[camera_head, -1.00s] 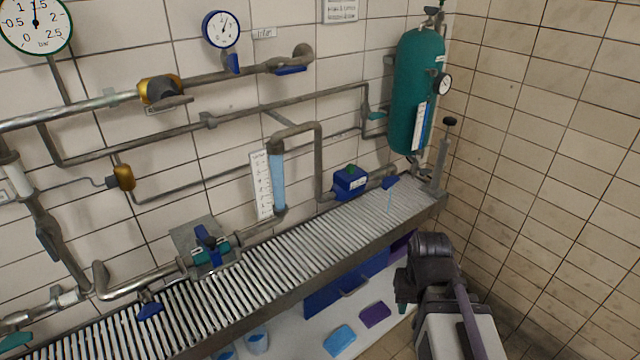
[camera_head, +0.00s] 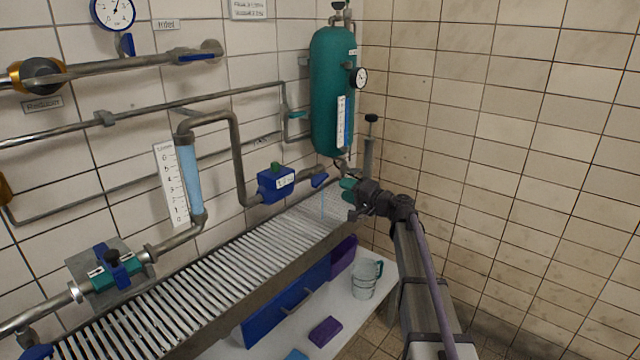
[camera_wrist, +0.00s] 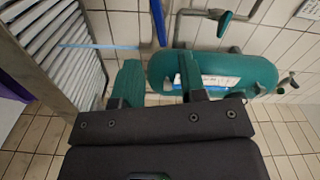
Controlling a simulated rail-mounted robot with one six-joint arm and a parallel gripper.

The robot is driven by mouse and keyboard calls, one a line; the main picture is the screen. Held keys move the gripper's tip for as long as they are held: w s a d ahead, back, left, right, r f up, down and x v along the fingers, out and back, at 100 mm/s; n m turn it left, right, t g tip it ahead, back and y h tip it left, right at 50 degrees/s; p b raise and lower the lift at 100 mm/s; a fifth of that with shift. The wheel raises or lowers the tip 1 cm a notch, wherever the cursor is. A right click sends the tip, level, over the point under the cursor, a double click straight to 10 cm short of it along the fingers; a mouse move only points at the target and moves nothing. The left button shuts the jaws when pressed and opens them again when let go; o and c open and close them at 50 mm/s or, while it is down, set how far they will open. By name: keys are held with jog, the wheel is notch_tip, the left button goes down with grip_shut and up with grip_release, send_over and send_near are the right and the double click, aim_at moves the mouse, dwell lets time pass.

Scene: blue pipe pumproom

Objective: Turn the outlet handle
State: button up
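The blue outlet handle (camera_head: 319,180) sits at the right end of the lower pipe, below the green tank. A thin light-blue water stream (camera_head: 322,205) falls from there onto the grate. My gripper (camera_head: 350,190) is just to the right of the handle, with a small gap between them. In the wrist view its two teal fingers (camera_wrist: 158,80) stand apart with nothing between them. A blue bar, seemingly the same handle (camera_wrist: 159,22), lies beyond the fingertips there. The stream (camera_wrist: 90,46) shows left of it.
The green tank (camera_head: 332,88) with a gauge (camera_head: 359,76) is close above my gripper. A metal post (camera_head: 370,145) stands behind it. The slatted grate (camera_head: 240,262) runs below. A clear jug (camera_head: 365,280) stands on the white shelf underneath. The tiled right wall is bare.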

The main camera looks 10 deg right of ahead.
aim_at(323, 181)
jog(key=x, duration=1)
jog(key=shift+w+a, duration=0.1)
jog(key=shift+a, duration=0.1)
jog(key=shift+c, duration=0.3)
grip_shut()
